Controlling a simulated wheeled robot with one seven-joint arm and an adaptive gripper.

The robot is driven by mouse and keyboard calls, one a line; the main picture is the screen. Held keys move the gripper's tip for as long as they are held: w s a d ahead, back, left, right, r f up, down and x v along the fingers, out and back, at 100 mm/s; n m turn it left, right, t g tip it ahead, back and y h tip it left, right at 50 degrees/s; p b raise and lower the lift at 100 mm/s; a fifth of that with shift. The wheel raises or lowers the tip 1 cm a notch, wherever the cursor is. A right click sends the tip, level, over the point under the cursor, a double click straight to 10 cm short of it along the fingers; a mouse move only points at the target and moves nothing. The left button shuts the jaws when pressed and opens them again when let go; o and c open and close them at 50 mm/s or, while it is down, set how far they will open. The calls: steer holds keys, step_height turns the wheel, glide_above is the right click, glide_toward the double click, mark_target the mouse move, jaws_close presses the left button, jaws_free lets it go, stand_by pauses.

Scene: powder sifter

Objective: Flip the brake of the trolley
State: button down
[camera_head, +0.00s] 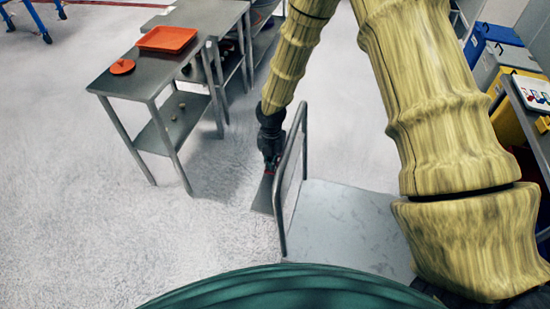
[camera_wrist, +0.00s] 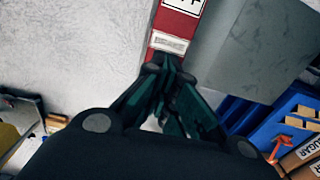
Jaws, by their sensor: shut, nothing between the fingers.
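The trolley (camera_head: 345,225) is a grey flat platform with a tall tubular handle (camera_head: 296,180) at its left end. In the wrist view a red piece with white labels, which looks like the brake (camera_wrist: 177,25), runs beside a grey flat surface that looks like the trolley deck (camera_wrist: 255,45). My gripper (camera_wrist: 168,66) is shut and empty, its fingertips at the near end of the red piece. I cannot tell whether they touch it. In the head view my gripper (camera_head: 269,157) points down just left of the handle, with a small bit of red at its tip.
A steel table (camera_head: 140,78) with an orange tray (camera_head: 167,39) and an orange lid (camera_head: 122,66) stands at the left. Blue, grey and yellow bins (camera_head: 492,45) line the right edge. The floor (camera_head: 90,215) left of the trolley is clear.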

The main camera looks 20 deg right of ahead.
stand_by(0.3)
steer(key=shift+r+p, duration=2.85)
steer(key=shift+r, duration=0.6)
